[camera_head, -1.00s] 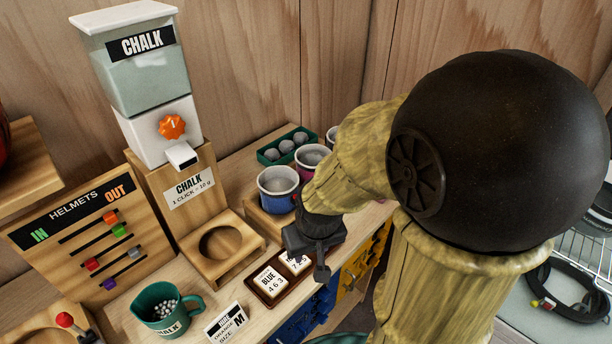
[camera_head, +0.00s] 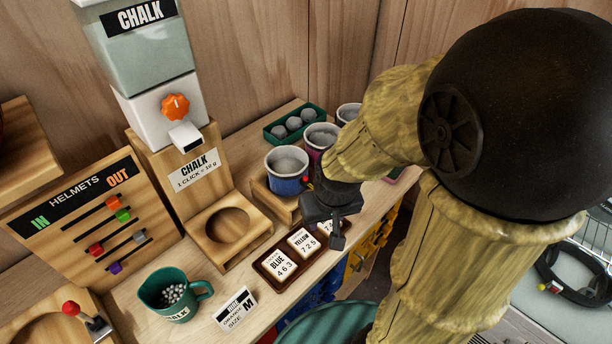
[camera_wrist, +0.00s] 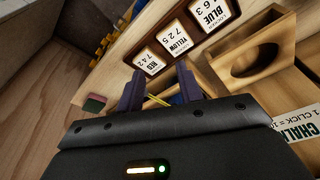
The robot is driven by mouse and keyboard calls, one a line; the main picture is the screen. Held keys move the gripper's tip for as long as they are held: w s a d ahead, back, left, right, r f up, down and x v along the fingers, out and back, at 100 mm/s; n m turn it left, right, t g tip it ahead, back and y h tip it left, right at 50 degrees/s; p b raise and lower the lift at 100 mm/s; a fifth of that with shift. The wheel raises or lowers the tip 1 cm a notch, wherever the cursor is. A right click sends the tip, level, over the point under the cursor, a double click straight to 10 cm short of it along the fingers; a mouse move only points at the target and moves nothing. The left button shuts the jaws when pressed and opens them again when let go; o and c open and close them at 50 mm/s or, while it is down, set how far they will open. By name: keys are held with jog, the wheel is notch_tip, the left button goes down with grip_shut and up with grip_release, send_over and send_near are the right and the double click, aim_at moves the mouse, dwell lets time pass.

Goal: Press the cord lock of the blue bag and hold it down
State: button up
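The blue bag (camera_head: 287,182) is a round pot full of grey-white chalk on a wooden stand in the head view. A small red piece (camera_head: 306,180), seemingly its cord lock, shows at the bag's right side. My gripper (camera_head: 337,236) is to the right of and nearer than the bag, pointing down, apart from it as far as I can tell. In the wrist view my gripper (camera_wrist: 158,80) has its two dark fingers apart. A thin yellow strip shows between them; I cannot tell what it is. The bag is not recognisable in the wrist view.
The number-card tray (camera_head: 262,270) lies in front of the bags. A wooden ring holder (camera_head: 212,255), chalk dispenser (camera_head: 168,110), green jug (camera_head: 168,299) and green ball tray (camera_head: 271,134) stand nearby.

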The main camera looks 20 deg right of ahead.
grip_shut()
dwell(0.3)
dwell(0.3)
jog(key=shift+w, duration=0.1)
dwell(0.9)
